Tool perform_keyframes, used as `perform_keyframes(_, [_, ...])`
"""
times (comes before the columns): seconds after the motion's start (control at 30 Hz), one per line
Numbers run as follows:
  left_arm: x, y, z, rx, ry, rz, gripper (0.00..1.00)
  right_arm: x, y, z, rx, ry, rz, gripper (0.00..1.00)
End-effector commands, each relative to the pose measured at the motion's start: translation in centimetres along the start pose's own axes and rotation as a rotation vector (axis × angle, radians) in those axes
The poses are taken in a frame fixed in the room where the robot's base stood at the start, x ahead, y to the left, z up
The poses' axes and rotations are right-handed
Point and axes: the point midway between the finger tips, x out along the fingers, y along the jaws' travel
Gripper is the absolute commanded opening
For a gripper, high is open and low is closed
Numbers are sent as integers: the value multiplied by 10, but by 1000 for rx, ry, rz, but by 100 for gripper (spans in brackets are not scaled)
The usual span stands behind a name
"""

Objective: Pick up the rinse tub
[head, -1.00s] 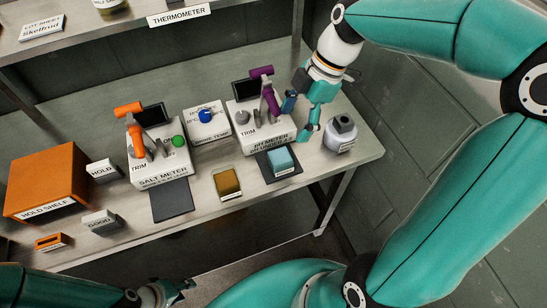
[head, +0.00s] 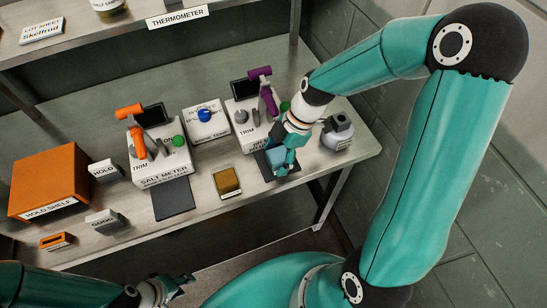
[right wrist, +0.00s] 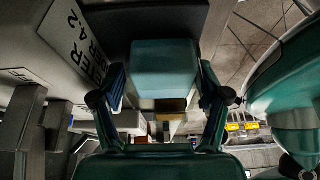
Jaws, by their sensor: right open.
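A pale blue tub (head: 276,157), which I take to be the rinse tub, stands on a dark pad (head: 263,165) in front of the pH meter. Its label is hidden or unreadable. My right gripper (head: 284,166) is at the tub and partly covers it. In the right wrist view the open fingers (right wrist: 163,88) point toward the tub (right wrist: 165,68), one on each side, with small gaps showing. My left gripper (head: 178,288) is low at the bottom of the head view, away from the bench; its jaw state is unclear.
A grey pot (head: 337,132) stands just right of my right gripper. The pH meter (head: 247,130) is behind left. A brown-yellow tub (head: 227,181) sits to the left near the front edge. The salt meter (head: 160,165) and orange hold shelf (head: 48,180) are further left.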

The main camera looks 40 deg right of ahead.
Motion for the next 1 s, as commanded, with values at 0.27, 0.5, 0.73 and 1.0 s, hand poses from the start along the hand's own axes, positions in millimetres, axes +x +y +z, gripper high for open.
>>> perform_keyframes(0.27, [0,0,0,0,0,0,40,4,0,0,0,0,2,75])
perform_keyframes(0.5, [0,0,0,0,0,0,40,4,0,0,-1,0,2,37])
perform_keyframes(0.73, [0,0,0,0,0,0,40,4,0,0,-1,0,2,23])
perform_keyframes(1.0, [2,-1,0,0,0,0,40,-1,1,-2,-4,0,3,23])
